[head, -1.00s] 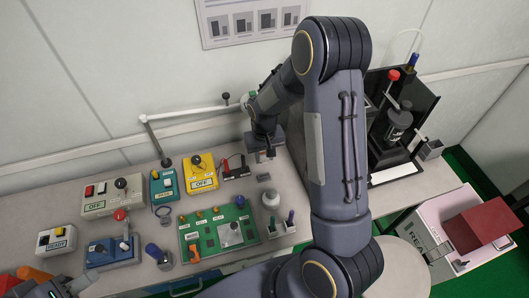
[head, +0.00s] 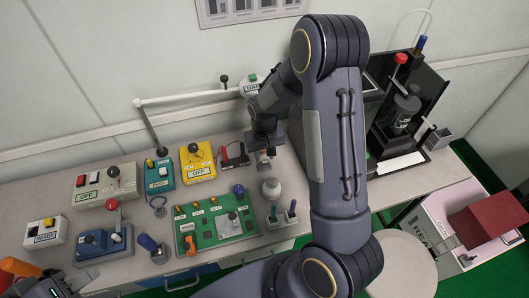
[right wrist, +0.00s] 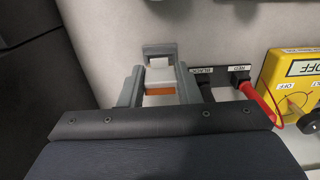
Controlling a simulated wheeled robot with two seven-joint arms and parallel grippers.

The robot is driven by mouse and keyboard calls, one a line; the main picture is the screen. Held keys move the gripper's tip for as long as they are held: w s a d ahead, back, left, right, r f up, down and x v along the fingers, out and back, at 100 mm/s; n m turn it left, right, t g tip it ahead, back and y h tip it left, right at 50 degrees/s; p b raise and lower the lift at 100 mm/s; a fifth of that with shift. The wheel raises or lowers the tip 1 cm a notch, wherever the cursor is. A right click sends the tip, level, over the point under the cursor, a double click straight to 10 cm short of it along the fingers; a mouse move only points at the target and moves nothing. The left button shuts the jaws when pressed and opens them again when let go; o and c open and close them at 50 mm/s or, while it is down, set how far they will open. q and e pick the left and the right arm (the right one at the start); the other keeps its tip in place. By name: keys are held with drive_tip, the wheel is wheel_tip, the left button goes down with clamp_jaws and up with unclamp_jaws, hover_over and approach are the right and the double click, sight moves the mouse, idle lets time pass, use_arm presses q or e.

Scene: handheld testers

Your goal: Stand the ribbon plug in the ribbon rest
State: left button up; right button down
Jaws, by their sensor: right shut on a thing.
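My right gripper (right wrist: 159,85) is shut on the ribbon plug (right wrist: 157,74), a pale block with an orange band between the two fingers. The ribbon rest (right wrist: 160,48), a small grey bracket, lies right at the plug's far end in the right wrist view. The plug overlaps it there, and I cannot tell whether it is seated in it. In the head view my right gripper (head: 264,158) is low over the table, largely covering plug and rest. My left gripper (head: 55,287) is at the bottom left corner, partly cut off, away from both.
Red and black leads (head: 234,156) and a yellow tester (head: 198,163) stand just left of my right gripper. A black stand (head: 410,110) is at the right.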

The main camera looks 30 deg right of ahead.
sight(264, 160)
drive_tip(key=shift+f, duration=0.5)
drive_tip(key=shift+f+b, duration=1.05)
drive_tip(key=shift+b, duration=0.1)
drive_tip(key=c, duration=1)
unclamp_jaws()
wheel_tip(264, 160, up, 8)
drive_tip(key=shift+f, duration=0.15)
drive_tip(key=shift+r, duration=0.25)
drive_tip(key=s+a+r+t+y, duration=0.2)
drive_tip(key=s+r, duration=0.5)
drive_tip(key=s, duration=0.4)
drive_tip(key=s+a+r+n+t+y, duration=0.1)
drive_tip(key=s+a+r+t, duration=0.2)
drive_tip(key=s, duration=0.7)
wheel_tip(264, 160, up, 4)
drive_tip(key=shift+s+a+r+t+y, duration=0.1)
drive_tip(key=shift+s+a+t+y, duration=0.25)
drive_tip(key=shift+a, duration=0.75)
